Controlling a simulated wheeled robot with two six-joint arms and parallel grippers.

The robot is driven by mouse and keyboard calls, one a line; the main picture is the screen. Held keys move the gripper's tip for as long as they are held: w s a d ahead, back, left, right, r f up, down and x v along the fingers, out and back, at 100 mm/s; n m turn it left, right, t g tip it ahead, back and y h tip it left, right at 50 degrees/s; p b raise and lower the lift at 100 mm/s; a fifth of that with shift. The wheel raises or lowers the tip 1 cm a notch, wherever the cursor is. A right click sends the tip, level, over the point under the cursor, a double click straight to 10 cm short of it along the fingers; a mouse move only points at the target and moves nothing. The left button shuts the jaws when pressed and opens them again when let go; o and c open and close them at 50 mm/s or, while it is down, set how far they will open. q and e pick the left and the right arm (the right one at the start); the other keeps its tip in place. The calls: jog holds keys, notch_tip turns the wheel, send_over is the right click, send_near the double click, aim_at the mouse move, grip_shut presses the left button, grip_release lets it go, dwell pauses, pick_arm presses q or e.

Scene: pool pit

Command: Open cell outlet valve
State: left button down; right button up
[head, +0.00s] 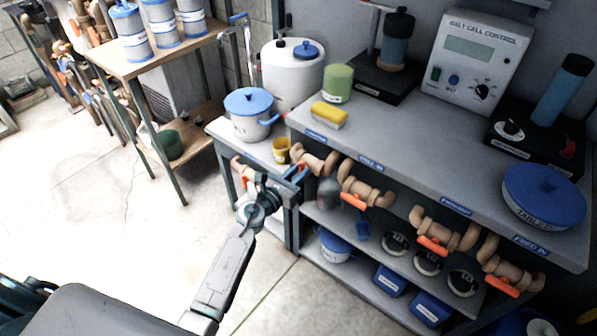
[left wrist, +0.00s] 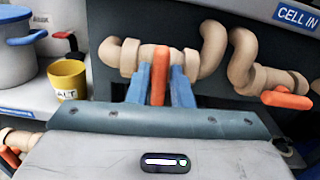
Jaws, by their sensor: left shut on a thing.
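The gripped valve (head: 318,160) is a tan pipe fitting under the bench's front edge, below the leftmost blue label, whose text I cannot read. It also shows in the left wrist view (left wrist: 211,50), left of the CELL IN label (left wrist: 298,16). Its orange handle (left wrist: 160,75) stands crosswise to the pipe. My left gripper (head: 298,173) has its blue fingers on both sides of this handle, shut on it. The CELL IN valve (left wrist: 240,60), just to the right, has its orange handle (left wrist: 286,99) lying along the pipe. My right gripper is not in view.
More valves with orange handles (head: 432,244) line the bench front (head: 420,165) to the right. A yellow cup (head: 282,150) and a blue-lidded pot (head: 250,115) stand on a lower side surface at left. The floor (head: 100,215) at left is clear.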

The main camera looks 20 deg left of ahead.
pick_arm(q)
jog(key=n+p, duration=0.2)
jog(key=n, duration=0.2)
jog(key=shift+a+r, duration=0.1)
jog(key=shift+a, duration=0.05)
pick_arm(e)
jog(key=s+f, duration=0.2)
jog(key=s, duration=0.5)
pick_arm(q)
jog(key=shift+n+p, duration=0.55)
jog(key=shift+n, duration=0.05)
jog(key=n+p, duration=0.2)
jog(key=n, duration=0.1)
jog(key=shift+w+a+n, duration=0.1)
jog(key=shift+n, duration=0.2)
jog(key=shift+a+f+n+p, duration=0.1)
jog(key=shift+f+n+p, duration=0.1)
jog(key=shift+n+p, duration=1.35)
jog(key=shift+f+n+p, duration=0.2)
jog(key=shift+n+p, duration=0.35)
jog(key=shift+n, duration=1.9)
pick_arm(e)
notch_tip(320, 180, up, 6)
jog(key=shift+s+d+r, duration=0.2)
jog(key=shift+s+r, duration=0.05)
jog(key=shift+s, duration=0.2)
